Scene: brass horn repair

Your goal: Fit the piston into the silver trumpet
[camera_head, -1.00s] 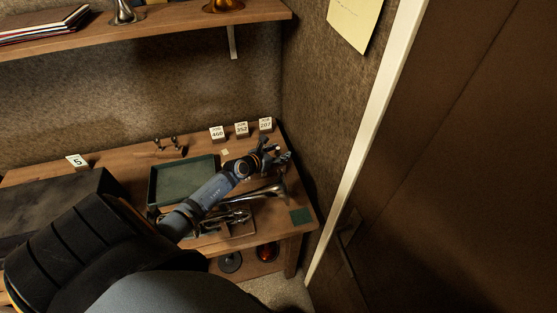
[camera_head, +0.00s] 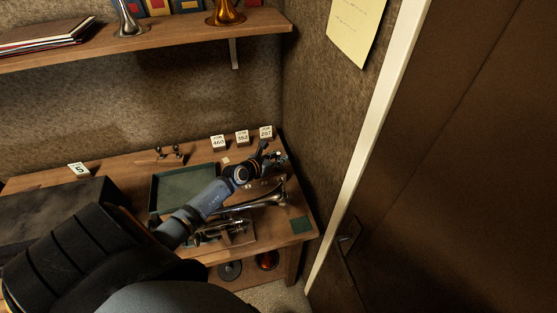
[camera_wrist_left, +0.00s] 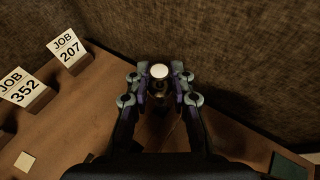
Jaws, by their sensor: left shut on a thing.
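The silver trumpet (camera_head: 262,201) lies near the front right of the bench, on a wooden stand; my forearm passes just behind it and partly covers the view. My left gripper (camera_head: 276,158) is above the back right of the bench, beyond the trumpet and near the corner wall. In the left wrist view the left gripper (camera_wrist_left: 160,88) is shut on the piston (camera_wrist_left: 159,71), whose pale round top shows between the fingertips. The piston's lower body is dark and mostly hidden. It is apart from the trumpet. My right gripper is not in view.
Job number blocks (camera_head: 242,138) stand along the back edge. A green tray (camera_head: 153,192) is left of my forearm. A small rack (camera_head: 170,154) stands behind it. A green pad (camera_head: 301,225) lies at the front right. The wall and door close off the right side.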

